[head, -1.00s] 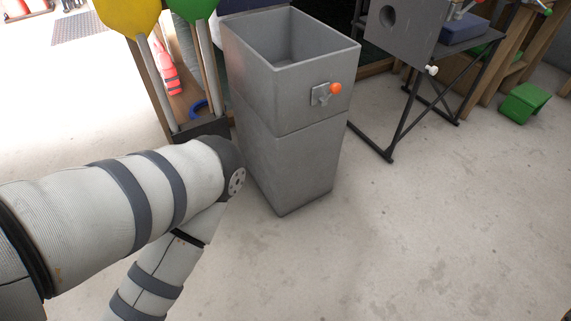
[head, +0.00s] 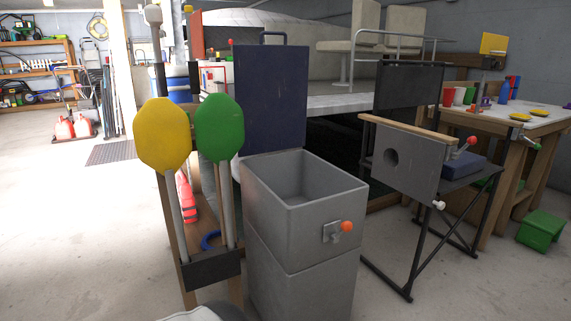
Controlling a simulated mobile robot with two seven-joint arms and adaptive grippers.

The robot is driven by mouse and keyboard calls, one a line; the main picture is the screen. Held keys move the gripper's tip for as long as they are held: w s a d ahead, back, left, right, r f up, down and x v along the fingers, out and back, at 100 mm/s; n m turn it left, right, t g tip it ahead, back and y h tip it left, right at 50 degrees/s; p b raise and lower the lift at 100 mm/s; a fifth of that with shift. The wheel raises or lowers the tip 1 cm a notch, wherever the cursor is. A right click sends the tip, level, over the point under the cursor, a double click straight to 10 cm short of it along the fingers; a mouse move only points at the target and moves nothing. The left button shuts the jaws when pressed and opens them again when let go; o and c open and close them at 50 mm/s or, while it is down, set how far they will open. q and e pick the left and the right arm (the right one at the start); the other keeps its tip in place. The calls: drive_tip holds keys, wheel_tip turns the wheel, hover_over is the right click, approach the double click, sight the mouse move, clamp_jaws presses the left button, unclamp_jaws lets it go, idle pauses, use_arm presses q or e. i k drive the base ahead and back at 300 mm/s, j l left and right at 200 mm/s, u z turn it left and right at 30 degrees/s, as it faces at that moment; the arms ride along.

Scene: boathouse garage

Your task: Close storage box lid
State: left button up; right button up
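The grey storage box (head: 306,235) stands in the middle of the head view, open at the top, and the part of its inside that shows looks empty. Its dark blue lid (head: 272,98) stands upright at the back edge, with a handle (head: 287,36) on its top edge. A latch with an orange knob (head: 346,226) sits on the front face. Only a small pale piece of my arm shows at the bottom edge. Neither of my grippers is in view.
A yellow paddle (head: 162,135) and a green paddle (head: 219,128) stand in a rack close left of the box. A metal stand with a grey panel (head: 404,158) is close on the right, a workbench (head: 540,122) beyond it. Floor at left is open.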

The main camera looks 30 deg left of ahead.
sight(270, 83)
drive_tip(key=j+z, duration=0.15)
drive_tip(key=j, duration=0.4)
drive_tip(key=j+z, duration=0.15)
drive_tip(key=j, duration=0.4)
drive_tip(key=j+z, duration=0.2)
drive_tip(key=j, duration=0.4)
drive_tip(key=k+j+z, duration=0.15)
drive_tip(key=j, duration=0.35)
drive_tip(key=k+j+z, duration=0.15)
drive_tip(key=j, duration=0.4)
drive_tip(key=j+z, duration=0.15)
drive_tip(key=j, duration=0.35)
drive_tip(key=k+j+z, duration=0.15)
drive_tip(key=j, duration=0.3)
drive_tip(key=k+j+z, duration=0.15)
drive_tip(key=j, duration=0.3)
